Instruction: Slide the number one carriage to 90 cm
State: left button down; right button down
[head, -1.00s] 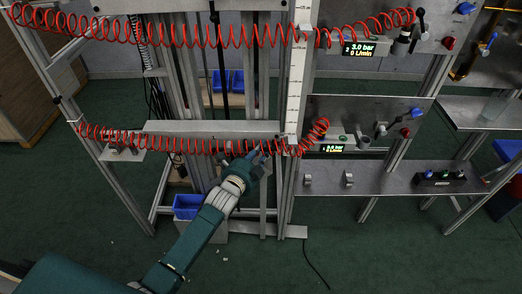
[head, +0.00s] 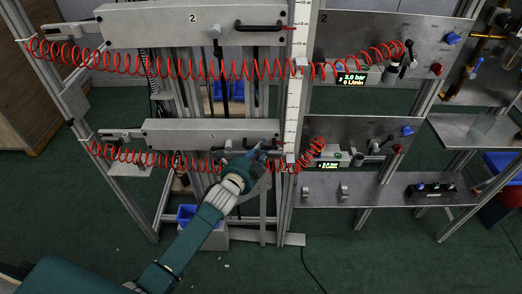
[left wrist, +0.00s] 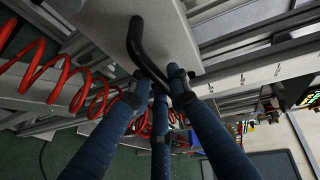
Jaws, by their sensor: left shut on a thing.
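The number one carriage (head: 185,132) is the lower long grey block on the frame, marked 1. Its right end is close to the vertical white scale (head: 293,140). My left gripper (head: 262,149) is at the right part of its front, where the carriage's black handle is. In the left wrist view the dark bent handle (left wrist: 147,48) stands out from the grey carriage (left wrist: 108,28), and my left gripper's fingers (left wrist: 166,82) are closed around its lower part. The scale's figures are too small to read. My right gripper is not in view.
Red coiled hoses (head: 190,68) hang across the front of both levels. The upper carriage (head: 170,22), marked 2, sits above with its own handle. A shelf (head: 385,188) with small fittings is at right. A blue bin (head: 186,214) stands low behind my arm.

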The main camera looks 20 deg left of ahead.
pick_arm(q)
jog(key=shift+w+a+r, duration=0.1)
jog(key=shift+w+r, duration=0.05)
jog(key=shift+r, duration=0.35)
jog(key=c, duration=1.6)
grip_release()
jog(key=shift+c, duration=0.2)
jog(key=shift+f, duration=0.15)
jog(key=shift+f, duration=0.1)
jog(key=v, duration=1.2)
jog(key=shift+f, duration=0.1)
